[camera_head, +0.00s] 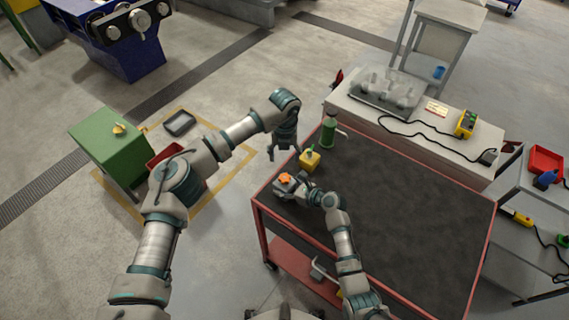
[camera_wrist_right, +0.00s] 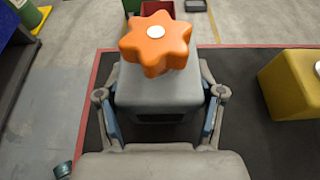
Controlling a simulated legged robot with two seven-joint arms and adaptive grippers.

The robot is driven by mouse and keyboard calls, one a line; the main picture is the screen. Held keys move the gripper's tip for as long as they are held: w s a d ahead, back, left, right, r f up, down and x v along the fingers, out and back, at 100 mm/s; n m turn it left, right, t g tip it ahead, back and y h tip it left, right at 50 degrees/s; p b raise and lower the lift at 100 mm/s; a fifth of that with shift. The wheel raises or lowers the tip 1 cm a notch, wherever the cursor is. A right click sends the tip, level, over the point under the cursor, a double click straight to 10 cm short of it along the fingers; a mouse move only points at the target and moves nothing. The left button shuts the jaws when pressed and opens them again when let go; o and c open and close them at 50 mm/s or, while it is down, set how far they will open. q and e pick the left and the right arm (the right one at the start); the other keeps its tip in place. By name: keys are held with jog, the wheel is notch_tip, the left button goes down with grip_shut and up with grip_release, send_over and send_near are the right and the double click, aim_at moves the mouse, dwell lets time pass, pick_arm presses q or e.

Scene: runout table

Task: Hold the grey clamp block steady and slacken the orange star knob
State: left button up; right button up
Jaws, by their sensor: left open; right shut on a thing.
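The grey clamp block (camera_wrist_right: 160,98) sits near the left corner of the dark table top, with the orange star knob (camera_wrist_right: 155,42) on top of it. In the head view the knob (camera_head: 286,178) shows as a small orange star. My right gripper (camera_wrist_right: 160,90) is shut on the clamp block, one finger on each side; in the head view its tips are hard to make out. My left gripper (camera_head: 284,153) is open and empty, pointing down, above and beyond the knob and apart from it.
A yellow block-shaped object (camera_head: 310,159) stands close beside the clamp block, and a green bottle (camera_head: 329,133) stands behind it. The red-edged table (camera_head: 420,210) is bare to the right. A white bench (camera_head: 440,150) with a cable lies beyond. A green cabinet (camera_head: 108,142) stands left.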

pick_arm(q)
jog(key=shift+r, duration=0.4)
pick_arm(e)
jog(key=o, duration=1.8)
jog(key=shift+c, duration=0.2)
